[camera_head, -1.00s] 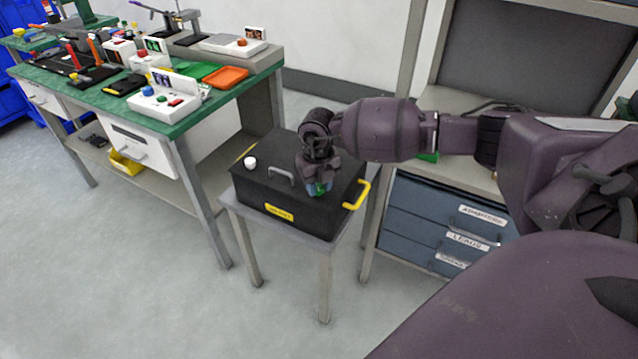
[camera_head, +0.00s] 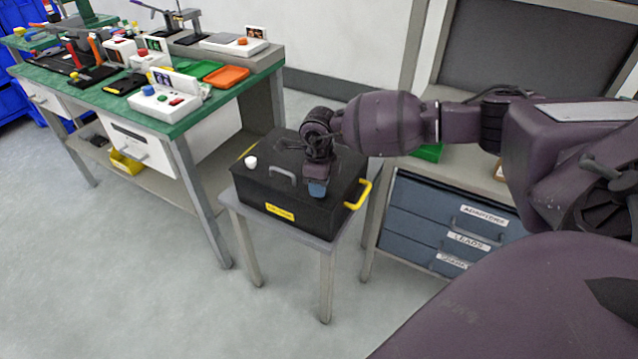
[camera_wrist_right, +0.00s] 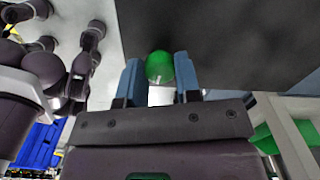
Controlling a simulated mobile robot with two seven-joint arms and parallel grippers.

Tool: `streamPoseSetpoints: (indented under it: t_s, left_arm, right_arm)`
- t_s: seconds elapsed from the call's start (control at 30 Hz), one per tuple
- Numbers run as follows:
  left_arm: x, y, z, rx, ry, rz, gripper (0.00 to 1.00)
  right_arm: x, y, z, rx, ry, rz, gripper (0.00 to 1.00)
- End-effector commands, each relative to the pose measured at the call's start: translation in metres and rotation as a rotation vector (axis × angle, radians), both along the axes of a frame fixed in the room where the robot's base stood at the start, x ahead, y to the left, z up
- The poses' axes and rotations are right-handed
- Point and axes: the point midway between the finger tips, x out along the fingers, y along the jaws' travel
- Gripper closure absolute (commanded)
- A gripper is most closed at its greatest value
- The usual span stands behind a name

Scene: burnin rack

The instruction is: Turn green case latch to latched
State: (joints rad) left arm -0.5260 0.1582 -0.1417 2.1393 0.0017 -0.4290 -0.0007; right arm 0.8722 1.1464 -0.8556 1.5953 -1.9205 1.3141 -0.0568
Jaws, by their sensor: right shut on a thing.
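The black case (camera_head: 290,205) stands on a small grey table, with a grey handle on its lid and a yellow handle at its right end. The green case latch (camera_wrist_right: 159,67) shows in the right wrist view between the two blue fingertips, at the dark surface of the case. My right gripper (camera_head: 318,188) is at the front right of the case and hides the latch in the head view. In the right wrist view my right gripper (camera_wrist_right: 160,80) is shut on the green latch. My left gripper is not in the head view.
A white knob (camera_head: 251,161) sits on the left of the case lid. A green-topped workbench (camera_head: 190,118) stands at left. A blue drawer cabinet (camera_head: 415,215) stands close at right. The floor in front is clear.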

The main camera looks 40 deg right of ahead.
Motion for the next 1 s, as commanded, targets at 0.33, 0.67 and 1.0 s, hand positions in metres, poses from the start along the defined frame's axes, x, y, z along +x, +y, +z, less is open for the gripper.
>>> streamPoseSetpoints:
  t_s: [0.33, 0.67, 1.0]
  left_arm:
    - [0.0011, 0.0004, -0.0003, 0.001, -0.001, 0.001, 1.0]
    - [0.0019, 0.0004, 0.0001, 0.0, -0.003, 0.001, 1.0]
    - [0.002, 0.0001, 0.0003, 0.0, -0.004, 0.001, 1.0]
  right_arm:
    - [0.0, -0.0002, 0.0, -0.001, 0.001, 0.132, 0.93]
    - [0.0, -0.0002, 0.0002, 0.0, 0.0, 0.154, 0.93]
    - [0.0001, -0.0002, 0.0002, 0.0, 0.0, 0.152, 0.49]
